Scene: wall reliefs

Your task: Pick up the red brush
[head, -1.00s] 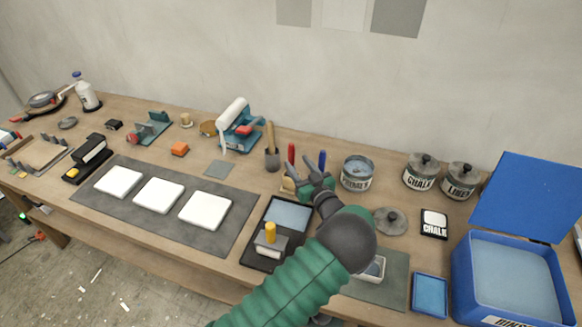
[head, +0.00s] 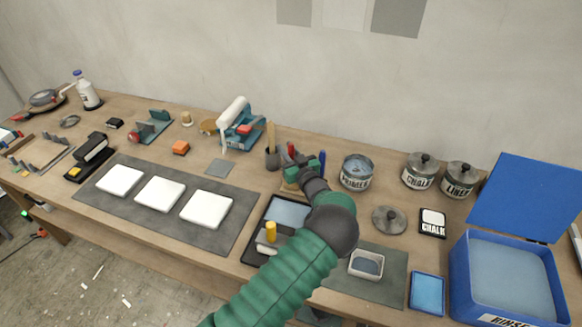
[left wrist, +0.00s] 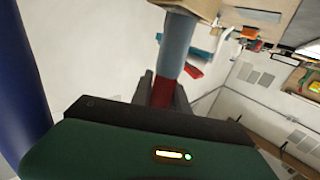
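The red brush (head: 291,149) stands upright in a small wooden holder (head: 289,188) near the back of the bench; only its red upper part shows beside my fingers. My left gripper (head: 299,162) is at its handle. In the left wrist view the red handle (left wrist: 163,93) lies between the two dark fingers, with a grey length beyond it running toward the wooden holder (left wrist: 190,6). I cannot tell whether the fingers press on it. My right gripper is not in view.
A blue handle (head: 322,163) stands close on the right of my gripper. A grey pot (head: 272,158) with a wooden-handled tool is to the left. The wall is behind; the air above is free.

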